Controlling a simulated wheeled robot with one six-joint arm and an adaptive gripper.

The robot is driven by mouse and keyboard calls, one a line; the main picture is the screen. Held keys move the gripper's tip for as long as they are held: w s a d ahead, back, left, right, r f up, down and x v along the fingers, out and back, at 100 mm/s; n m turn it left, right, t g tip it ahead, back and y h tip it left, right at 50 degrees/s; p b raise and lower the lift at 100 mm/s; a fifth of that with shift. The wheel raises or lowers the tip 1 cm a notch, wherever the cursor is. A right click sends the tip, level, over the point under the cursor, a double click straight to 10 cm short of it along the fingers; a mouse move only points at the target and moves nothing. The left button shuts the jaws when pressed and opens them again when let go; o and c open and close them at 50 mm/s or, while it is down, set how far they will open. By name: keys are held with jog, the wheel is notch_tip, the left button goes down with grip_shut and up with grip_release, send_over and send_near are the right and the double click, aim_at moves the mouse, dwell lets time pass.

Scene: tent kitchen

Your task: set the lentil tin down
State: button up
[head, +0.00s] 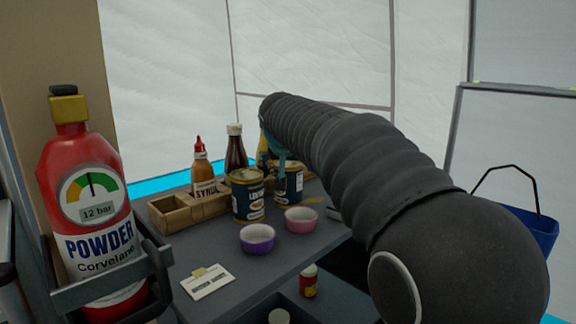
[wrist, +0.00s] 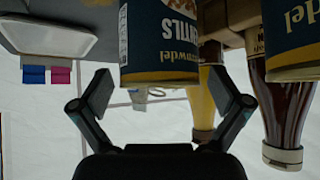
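The lentil tin (wrist: 158,45), dark blue with a gold rim and lettering ending "TILS", appears upside down in the wrist view, between my fingers. My gripper (wrist: 165,92) is open, with a gap on each side of the tin. In the head view this looks like the right-hand tin (head: 288,184), which seems to stand upright on the dark worktop (head: 222,250). My arm hides most of my gripper there. A second dark blue tin (head: 247,197) stands just left of it, and its edge shows in the wrist view (wrist: 294,45).
Purple (head: 257,239) and pink (head: 301,221) bowls stand in front of the tins. A wooden crate (head: 178,216), a syrup bottle (head: 203,172) and a dark bottle (head: 236,155) stand behind and left. A card (head: 208,282) lies near the front.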

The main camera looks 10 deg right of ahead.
jog(key=shift+r, duration=0.25)
jog(key=v, duration=1.1)
jog(key=shift+s+r, duration=0.2)
jog(key=shift+s, duration=0.1)
jog(key=shift+s, duration=0.1)
